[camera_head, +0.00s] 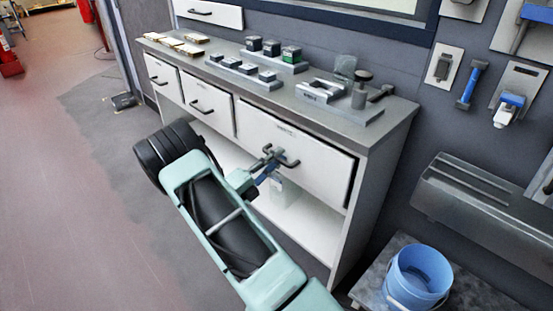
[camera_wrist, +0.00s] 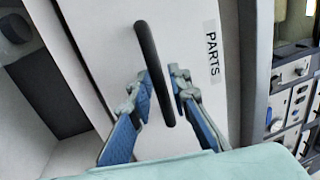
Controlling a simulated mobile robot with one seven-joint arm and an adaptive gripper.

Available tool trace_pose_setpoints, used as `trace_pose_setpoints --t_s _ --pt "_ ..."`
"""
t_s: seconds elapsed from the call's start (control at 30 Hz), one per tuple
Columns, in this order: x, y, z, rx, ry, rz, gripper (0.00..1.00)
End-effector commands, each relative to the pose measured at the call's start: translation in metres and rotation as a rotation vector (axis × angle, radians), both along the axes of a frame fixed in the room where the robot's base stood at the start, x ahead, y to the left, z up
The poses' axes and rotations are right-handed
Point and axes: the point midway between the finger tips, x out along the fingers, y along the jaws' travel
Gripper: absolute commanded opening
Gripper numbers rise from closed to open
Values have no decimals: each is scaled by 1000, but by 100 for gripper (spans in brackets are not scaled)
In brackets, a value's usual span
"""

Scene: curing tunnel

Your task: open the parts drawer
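The parts drawer (camera_head: 292,153) is the wide white drawer at the right of the bench in the head view. In the wrist view its white front (camera_wrist: 115,30) carries a "PARTS" label and a dark bar handle (camera_wrist: 146,48). My gripper (camera_head: 270,160) is at this handle. In the wrist view my gripper (camera_wrist: 163,88) has one blue-padded finger on each side of the bar, with narrow gaps showing, so it looks open around the handle. Contact with the bar is hard to judge. The drawer front appears shut or nearly flush with the bench.
Two smaller drawers (camera_head: 208,103) are to the left. The bench top (camera_head: 215,53) holds several blocks and a fixture. An open white shelf (camera_head: 308,222) lies below. A blue bucket (camera_head: 418,275) stands at the lower right. The floor (camera_head: 70,190) at left is clear.

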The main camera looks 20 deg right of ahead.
Motion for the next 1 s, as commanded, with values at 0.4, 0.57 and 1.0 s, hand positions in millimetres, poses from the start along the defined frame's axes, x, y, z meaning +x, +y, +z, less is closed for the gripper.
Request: trace_pose_setpoints --t_s 0.4,0.57,1.0 --pt "0 0 0 0 -1 0 0" --pt "0 1 0 0 -1 0 0" --pt "-10 31 2 0 1 4 0"
